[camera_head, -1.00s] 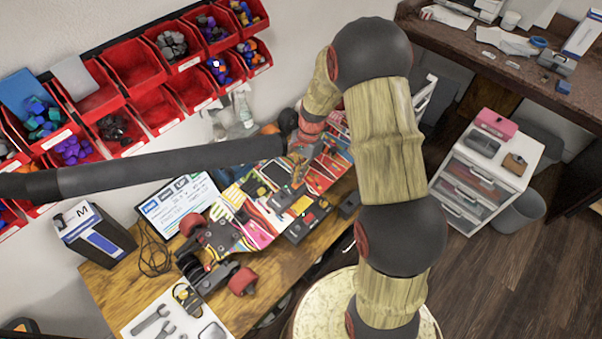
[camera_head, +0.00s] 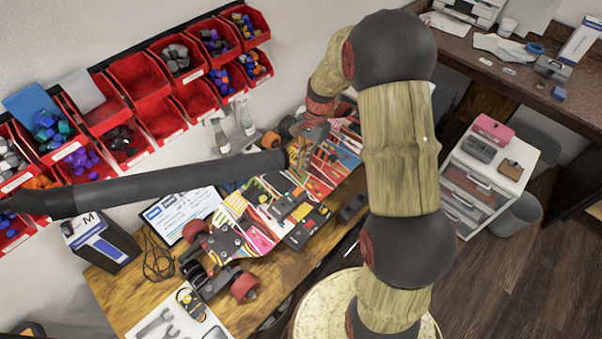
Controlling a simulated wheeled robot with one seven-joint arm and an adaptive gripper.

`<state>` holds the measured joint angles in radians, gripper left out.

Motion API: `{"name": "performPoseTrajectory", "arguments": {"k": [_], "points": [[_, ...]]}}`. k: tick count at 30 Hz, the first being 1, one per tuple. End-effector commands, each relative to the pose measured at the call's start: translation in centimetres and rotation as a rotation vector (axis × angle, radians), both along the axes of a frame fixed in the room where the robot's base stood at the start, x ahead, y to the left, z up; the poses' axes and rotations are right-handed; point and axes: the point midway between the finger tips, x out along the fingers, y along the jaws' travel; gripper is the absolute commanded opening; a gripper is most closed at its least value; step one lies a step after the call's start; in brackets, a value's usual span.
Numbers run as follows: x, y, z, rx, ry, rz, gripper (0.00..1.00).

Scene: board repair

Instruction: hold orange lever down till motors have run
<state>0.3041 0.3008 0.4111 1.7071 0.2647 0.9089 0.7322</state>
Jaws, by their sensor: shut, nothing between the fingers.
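The skateboard (camera_head: 232,236) lies on its back on the wooden bench, its colourful underside up and its near red wheels (camera_head: 244,287) facing me. Black boxes with yellow parts (camera_head: 302,212) are mounted along its middle. My gripper (camera_head: 302,160) points down over the far part of the board, with its fingers shut and empty. I cannot make out the orange lever; it is too small to tell or hidden by my gripper. I cannot tell whether the fingertips touch anything. No wheel motion can be judged.
A long dark bar (camera_head: 150,188) crosses from the left and ends close to my gripper. Red parts bins (camera_head: 138,80) line the wall. A screen (camera_head: 180,212), a box marked M (camera_head: 98,243) and a tool sheet (camera_head: 150,318) surround the board. A drawer unit (camera_head: 487,175) stands right.

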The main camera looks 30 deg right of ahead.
Motion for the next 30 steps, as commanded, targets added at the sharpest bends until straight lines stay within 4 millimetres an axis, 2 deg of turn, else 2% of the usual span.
{"name": "performPoseTrajectory", "arguments": {"k": [3,9,30], "points": [[0.2,-0.6,1.9,-0.001,-0.003,-0.001,0.00],[0.4,-1.0,3.5,-0.001,-0.001,0.000,0.00],[0.4,-1.0,3.7,-0.001,-0.001,0.001,0.00]]}}
